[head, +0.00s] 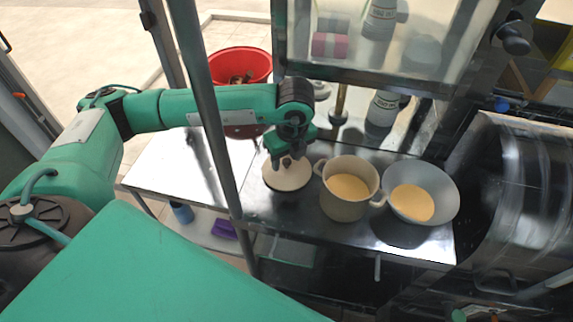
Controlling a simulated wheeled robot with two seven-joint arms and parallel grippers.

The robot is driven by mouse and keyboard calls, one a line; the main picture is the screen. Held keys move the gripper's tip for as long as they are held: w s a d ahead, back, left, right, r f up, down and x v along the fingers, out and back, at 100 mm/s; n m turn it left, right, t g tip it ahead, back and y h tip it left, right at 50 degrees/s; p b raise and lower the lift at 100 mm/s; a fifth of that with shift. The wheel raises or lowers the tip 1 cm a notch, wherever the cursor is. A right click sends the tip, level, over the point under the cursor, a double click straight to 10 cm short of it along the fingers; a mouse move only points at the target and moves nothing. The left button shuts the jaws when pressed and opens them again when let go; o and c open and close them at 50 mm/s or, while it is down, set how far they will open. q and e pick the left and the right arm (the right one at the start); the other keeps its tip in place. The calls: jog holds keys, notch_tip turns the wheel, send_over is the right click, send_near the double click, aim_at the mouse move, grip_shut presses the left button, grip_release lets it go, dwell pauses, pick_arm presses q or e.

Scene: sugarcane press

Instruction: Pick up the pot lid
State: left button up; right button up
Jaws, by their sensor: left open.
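The pot lid (287,180) is round and cream-coloured with a dark rim. It lies on the steel counter, just left of the cream pot (345,206), which holds yellow liquid. My left gripper (287,161) is open directly above the lid, with its fingers around or close to the lid's knob. The gripper partly hides the knob, so I cannot tell whether the fingers touch it. My right gripper is not in view.
A grey bowl (448,196) with yellow liquid stands right of the pot. A metal post (212,120) rises left of the lid. A glass-fronted cabinet (372,85) stands behind. A red bucket (240,62) is beyond. The white tabletop (165,165) at left is clear.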

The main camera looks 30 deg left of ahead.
pick_arm(q)
jog(key=shift+f, duration=0.25)
grip_shut()
jog(key=shift+r, duration=0.15)
